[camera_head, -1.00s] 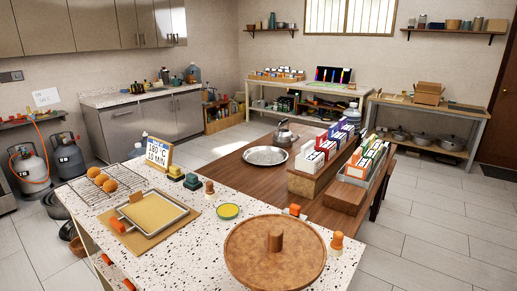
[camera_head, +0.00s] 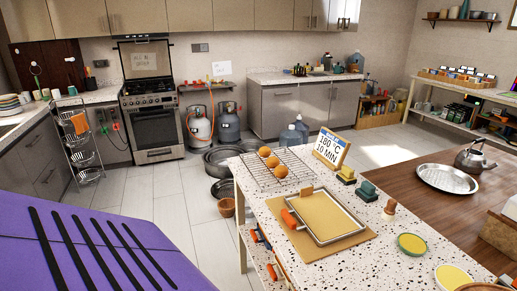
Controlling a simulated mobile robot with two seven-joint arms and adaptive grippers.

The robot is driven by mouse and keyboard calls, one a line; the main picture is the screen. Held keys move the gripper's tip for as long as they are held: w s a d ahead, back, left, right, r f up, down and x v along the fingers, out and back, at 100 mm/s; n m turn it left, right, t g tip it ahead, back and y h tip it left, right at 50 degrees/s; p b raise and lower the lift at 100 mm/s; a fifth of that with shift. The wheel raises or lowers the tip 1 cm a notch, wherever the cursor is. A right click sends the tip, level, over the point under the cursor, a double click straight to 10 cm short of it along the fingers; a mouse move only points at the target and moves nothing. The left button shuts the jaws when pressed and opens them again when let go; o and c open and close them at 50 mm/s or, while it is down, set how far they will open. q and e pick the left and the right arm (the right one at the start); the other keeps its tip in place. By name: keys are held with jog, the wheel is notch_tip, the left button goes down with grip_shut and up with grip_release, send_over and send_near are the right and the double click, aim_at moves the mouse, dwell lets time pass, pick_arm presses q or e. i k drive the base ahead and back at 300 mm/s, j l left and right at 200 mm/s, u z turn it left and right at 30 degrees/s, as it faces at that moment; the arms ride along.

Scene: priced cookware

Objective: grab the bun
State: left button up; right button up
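Three round orange-brown buns sit in a row on a wire cooling rack (camera_head: 262,181) at the far left end of the speckled counter (camera_head: 367,262). They are the back bun (camera_head: 264,152), the middle bun (camera_head: 272,161) and the front bun (camera_head: 281,171). Nothing covers them. Neither of my grippers shows in the head view.
A framed tray (camera_head: 327,216) on a tan board is in front of the rack. A sign reading 180 C 10 MIN (camera_head: 331,147) stands behind it. A purple surface with black strips (camera_head: 95,240) fills the lower left. Pots (camera_head: 222,160) sit on the floor; open floor lies left of the counter.

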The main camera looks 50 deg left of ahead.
aim_at(264, 151)
jog(key=j, duration=0.75)
jog(key=i+j, duration=0.15)
jog(key=j, duration=1.3)
jog(key=i, duration=0.05)
